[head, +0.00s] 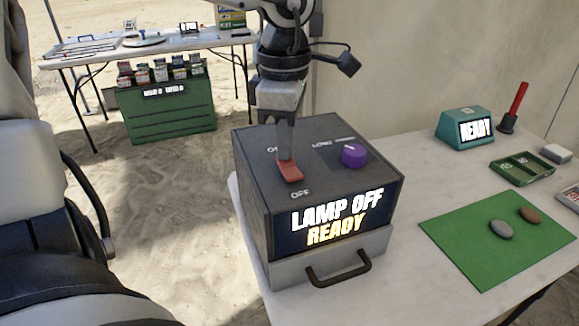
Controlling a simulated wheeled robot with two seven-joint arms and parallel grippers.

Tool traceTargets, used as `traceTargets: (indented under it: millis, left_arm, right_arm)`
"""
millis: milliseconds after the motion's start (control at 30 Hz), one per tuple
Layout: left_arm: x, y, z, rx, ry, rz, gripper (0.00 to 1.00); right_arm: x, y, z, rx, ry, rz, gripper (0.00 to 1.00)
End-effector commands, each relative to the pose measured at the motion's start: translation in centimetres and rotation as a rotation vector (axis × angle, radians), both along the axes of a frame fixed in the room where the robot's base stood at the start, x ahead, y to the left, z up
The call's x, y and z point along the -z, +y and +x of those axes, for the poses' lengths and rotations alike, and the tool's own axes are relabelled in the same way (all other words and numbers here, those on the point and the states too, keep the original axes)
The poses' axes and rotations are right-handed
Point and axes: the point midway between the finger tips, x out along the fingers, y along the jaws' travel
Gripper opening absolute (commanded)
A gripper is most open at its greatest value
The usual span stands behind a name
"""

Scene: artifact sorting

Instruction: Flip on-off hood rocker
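The dark box-shaped hood (258,206) stands on the light table, its front panel reading "LAMP OFF" and "READY". The red on-off rocker (291,174) is on its top face, between an "ON" label, partly hidden, at the far side and an "OFF" label at the near side. My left gripper (286,153) points down from above, its fingers together with nothing seen between them. Its tips are at the far end of the rocker and hide part of it; I cannot tell whether they touch. My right gripper is not in view.
A purple knob (353,155) sits right of the rocker, and a drawer handle (340,270) juts from the front. Another table (85,52) stands behind.

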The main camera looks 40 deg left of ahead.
Motion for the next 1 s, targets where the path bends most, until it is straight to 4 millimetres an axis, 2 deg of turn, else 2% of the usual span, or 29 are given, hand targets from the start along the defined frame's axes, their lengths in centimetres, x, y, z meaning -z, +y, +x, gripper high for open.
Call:
traceTargets:
  millis: [367, 1000]
  left_arm:
    - [0.2, 0.0, 0.0, 0.000, 0.001, -0.001, 0.00]
    - [-4.8, 0.0, 0.0, 0.000, -0.001, -0.001, 0.00]
  right_arm:
    - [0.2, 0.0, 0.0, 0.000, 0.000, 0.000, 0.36]
    - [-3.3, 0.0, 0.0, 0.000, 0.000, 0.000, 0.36]
